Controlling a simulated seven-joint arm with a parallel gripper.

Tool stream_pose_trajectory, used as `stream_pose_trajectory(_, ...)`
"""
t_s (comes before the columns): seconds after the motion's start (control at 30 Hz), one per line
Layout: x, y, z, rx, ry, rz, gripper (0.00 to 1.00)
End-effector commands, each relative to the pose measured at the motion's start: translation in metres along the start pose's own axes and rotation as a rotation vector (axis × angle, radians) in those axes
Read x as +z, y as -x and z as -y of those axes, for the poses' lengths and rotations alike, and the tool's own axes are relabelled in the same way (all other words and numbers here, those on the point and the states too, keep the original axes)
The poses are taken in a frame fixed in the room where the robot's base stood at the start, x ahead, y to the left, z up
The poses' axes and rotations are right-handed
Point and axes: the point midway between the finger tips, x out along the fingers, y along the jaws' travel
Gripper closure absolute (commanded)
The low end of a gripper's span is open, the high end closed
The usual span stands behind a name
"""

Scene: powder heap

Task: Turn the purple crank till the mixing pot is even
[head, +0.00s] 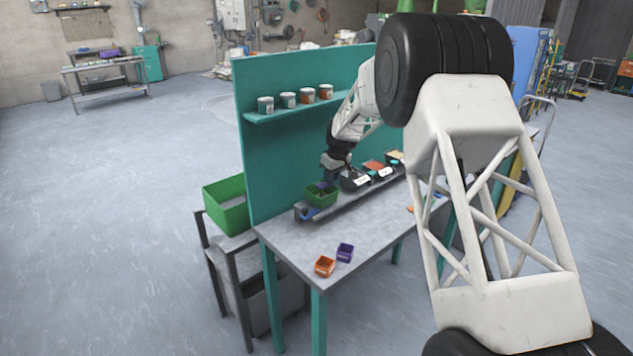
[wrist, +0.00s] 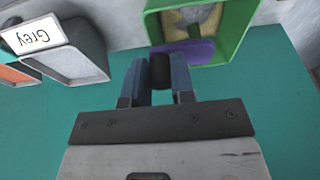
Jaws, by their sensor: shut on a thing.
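The mixing pot (head: 321,198) is a green square box at the near end of the rail on the table. It also shows at the top of the wrist view (wrist: 238,42). Inside it, grey powder (wrist: 203,16) and tan powder (wrist: 172,22) show as separate patches. The purple crank (wrist: 187,52) lies across the pot's near side; it is tiny in the head view (head: 322,185). My gripper (wrist: 159,66) is shut on the crank's dark knob (wrist: 160,72), which sits between its two blue-grey fingers. In the head view my gripper (head: 333,167) is over the pot, its fingertips hard to make out.
A dark bin labelled Grey (wrist: 75,50) stands beside the pot, with more bins along the rail. An orange cup (head: 325,266) and a purple cup (head: 345,252) stand on the table's front. A teal panel (head: 280,150) with a shelf of jars rises behind.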

Motion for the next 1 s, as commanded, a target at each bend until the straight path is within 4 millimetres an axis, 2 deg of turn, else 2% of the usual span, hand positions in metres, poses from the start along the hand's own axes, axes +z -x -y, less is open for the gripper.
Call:
stream_pose_trajectory(0.23, 0.0, 0.001, 0.001, 0.0, 0.0, 0.0, 1.0)
stream_pose_trajectory(0.6, 0.014, 0.004, 0.006, -0.001, 0.0, 0.0, 1.0)
stream_pose_trajectory(1.0, 0.015, 0.004, 0.006, 0.0, 0.0, 0.0, 1.0)
